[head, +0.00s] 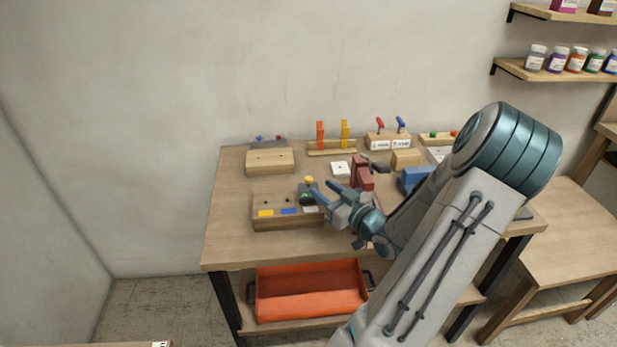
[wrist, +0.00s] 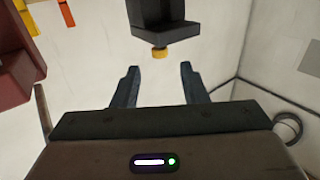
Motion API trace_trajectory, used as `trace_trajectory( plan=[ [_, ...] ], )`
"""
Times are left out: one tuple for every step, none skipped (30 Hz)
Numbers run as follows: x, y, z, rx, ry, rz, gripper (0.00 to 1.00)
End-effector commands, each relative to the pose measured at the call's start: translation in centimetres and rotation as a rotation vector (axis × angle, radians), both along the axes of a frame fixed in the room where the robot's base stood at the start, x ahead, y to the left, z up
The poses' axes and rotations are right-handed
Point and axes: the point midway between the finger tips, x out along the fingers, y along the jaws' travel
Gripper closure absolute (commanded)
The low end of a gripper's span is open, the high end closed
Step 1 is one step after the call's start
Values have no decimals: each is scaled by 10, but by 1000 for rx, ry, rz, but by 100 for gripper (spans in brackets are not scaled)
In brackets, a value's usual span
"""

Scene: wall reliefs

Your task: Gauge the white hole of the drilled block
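The drilled block (head: 286,223) is wooden and lies at the front left of the bench, with yellow, blue and white labels on its front. Dark holes show above the yellow and blue labels; the white label's hole is hidden. A dark gauge (head: 306,192) with a yellow knob stands upright over the block's right end, by the white label. I cannot tell whether it is in the hole. My gripper (head: 321,193) is beside the gauge on its right. In the wrist view my gripper (wrist: 158,76) is open and empty, with the gauge (wrist: 165,22) beyond the fingertips.
A dark red vise (head: 362,173) stands just behind my gripper; it also shows in the wrist view (wrist: 14,75). A plain wooden block (head: 270,162), orange and yellow uprights (head: 332,148) and a blue item (head: 414,178) stand around. An orange bin (head: 310,290) sits below.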

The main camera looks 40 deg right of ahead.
Motion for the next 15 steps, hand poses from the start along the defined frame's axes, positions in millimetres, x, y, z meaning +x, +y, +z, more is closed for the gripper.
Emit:
trace_trajectory(
  plan=[
    [12, 2, 1, 2, -2, 4, 60],
    [18, 2, 1, 2, -1, 4, 60],
    [27, 2, 1, 1, -2, 4, 60],
    [32, 2, 1, 1, -2, 3, 60],
    [37, 2, 1, 1, -1, 4, 60],
    [44, 3, 1, 2, -1, 2, 60],
    [48, 3, 1, 2, -1, 3, 60],
    [52, 3, 1, 1, -1, 2, 60],
    [57, 3, 1, 0, 0, 2, 60],
    [60, 3, 1, 0, 0, 1, 60],
    [62, 3, 1, 0, 0, 1, 60],
    [65, 3, 0, 1, 0, 1, 60],
    [67, 3, 0, 1, 0, 0, 60],
    [68, 3, 0, 1, 1, 0, 60],
    [69, 3, 0, 1, 1, -1, 60]
  ],
)
